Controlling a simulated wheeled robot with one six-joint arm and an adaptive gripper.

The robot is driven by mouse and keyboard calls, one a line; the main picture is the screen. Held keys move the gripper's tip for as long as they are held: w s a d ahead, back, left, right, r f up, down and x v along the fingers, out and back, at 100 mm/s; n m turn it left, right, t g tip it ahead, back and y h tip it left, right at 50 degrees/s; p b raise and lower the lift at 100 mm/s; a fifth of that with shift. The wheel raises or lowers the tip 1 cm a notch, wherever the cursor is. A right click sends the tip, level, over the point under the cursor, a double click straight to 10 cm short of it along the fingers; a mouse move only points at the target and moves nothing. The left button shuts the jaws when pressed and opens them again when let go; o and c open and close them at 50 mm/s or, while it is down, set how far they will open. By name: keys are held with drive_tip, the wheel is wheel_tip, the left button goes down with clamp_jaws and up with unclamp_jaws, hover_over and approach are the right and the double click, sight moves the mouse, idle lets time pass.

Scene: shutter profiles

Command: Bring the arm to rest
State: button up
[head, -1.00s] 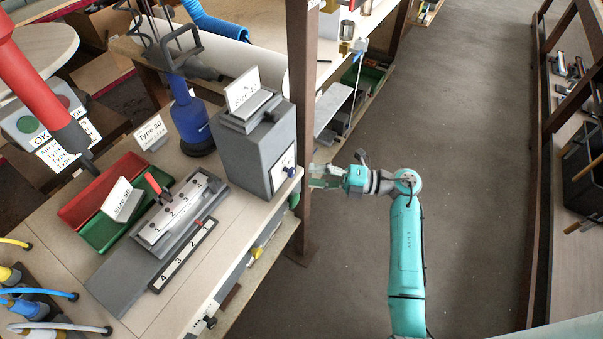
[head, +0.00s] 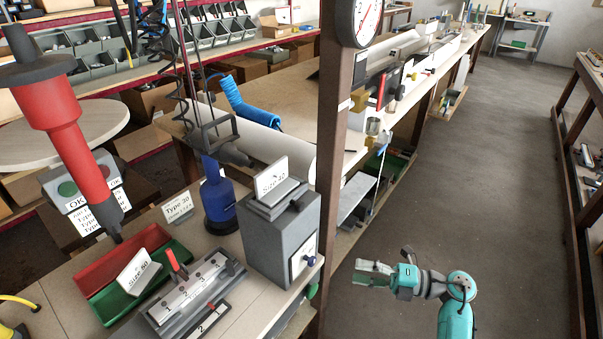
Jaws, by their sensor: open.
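My arm (head: 457,315) is teal and shows at the lower right of the head view, bent over at its top joint. My gripper (head: 362,272) points left, open and empty, over the aisle floor. It is to the right of the workbench's edge and touches nothing that I can see. The lower part of the arm is cut off by the bottom edge of the picture.
A grey box (head: 278,238) labelled Size 40 stands on the bench, left of my gripper. A brown post (head: 334,150) rises beside it. A numbered fixture (head: 195,292) and red and green trays (head: 120,270) lie further left. The aisle floor (head: 470,190) is clear.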

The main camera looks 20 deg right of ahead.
drive_tip(key=s+a+r+m+t+h, duration=0.2)
drive_tip(key=s+a+r+m+t, duration=0.2)
drive_tip(key=s+a+m+t, duration=0.85)
drive_tip(key=s+d+f+m+g+h, duration=0.1)
drive_tip(key=s+m+g+h, duration=0.2)
drive_tip(key=s, duration=0.9)
drive_tip(key=s+d+f+m+g+h, duration=0.1)
drive_tip(key=s+m+g+h, duration=0.3)
drive_tip(key=s+m+h, duration=0.6)
drive_tip(key=s+f+m, duration=0.1)
drive_tip(key=s+m, duration=0.1)
drive_tip(key=m, duration=0.2)
drive_tip(key=shift+s, duration=0.35)
